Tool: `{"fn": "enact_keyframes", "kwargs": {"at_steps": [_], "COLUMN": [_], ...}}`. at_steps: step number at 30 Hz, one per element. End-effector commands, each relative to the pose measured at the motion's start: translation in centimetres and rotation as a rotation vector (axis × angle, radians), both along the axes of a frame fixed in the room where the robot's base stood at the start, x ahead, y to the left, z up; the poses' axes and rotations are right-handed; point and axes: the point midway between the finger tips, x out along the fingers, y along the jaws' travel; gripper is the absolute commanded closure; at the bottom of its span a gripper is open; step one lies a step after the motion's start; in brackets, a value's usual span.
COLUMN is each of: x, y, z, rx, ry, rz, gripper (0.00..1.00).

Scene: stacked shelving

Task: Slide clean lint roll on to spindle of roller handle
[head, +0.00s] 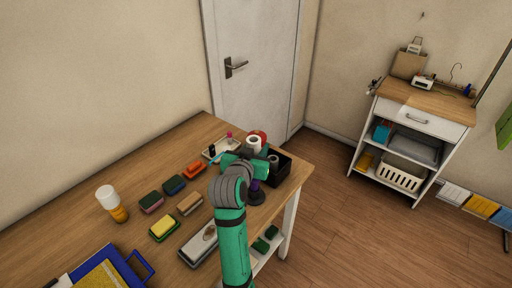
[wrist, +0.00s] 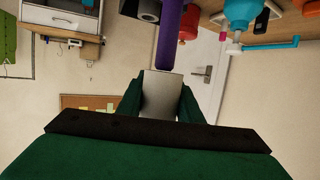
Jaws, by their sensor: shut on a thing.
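My gripper (wrist: 161,100) is shut on a whitish lint roll (wrist: 162,92), with a green finger on each side. In the head view the roll (head: 253,141) shows above my gripper (head: 246,160), near the table's right end. The purple roller handle (wrist: 170,35) lines up with the roll in the wrist view, and its end meets the roll's edge there. I cannot tell whether its spindle is inside the roll. In the head view the handle (head: 257,186) stands on a dark round base, partly hidden by my arm.
A black box (head: 285,172) holding another roll (head: 273,159) stands close to the right. A tray (head: 210,153) with small bottles is behind. Several sponges, including a yellow-green one (head: 164,228), lie left on the table (head: 95,195). A white shelf cart (head: 425,125) stands apart.

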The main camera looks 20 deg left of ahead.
Motion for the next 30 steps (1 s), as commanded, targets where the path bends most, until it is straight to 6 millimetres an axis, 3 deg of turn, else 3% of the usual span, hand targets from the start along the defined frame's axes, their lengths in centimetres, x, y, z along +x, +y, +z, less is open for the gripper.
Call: {"fn": "enact_keyframes", "kwargs": {"at_steps": [14,15,17,26,30], "x": [-0.1,-0.1,-0.1,-0.2,-1.2], "y": [0.1,0.1,0.1,0.5,0.4], "z": [-0.4,-0.4,-0.4,-0.3,0.0], "rx": [0.0,0.0,0.0,0.0,0.0], "ry": [0.0,0.0,0.0,0.0,-0.001], "rz": [0.002,0.002,0.002,0.007,0.007], "gripper": [0.78,0.58,0.46,0.46,0.46]}}
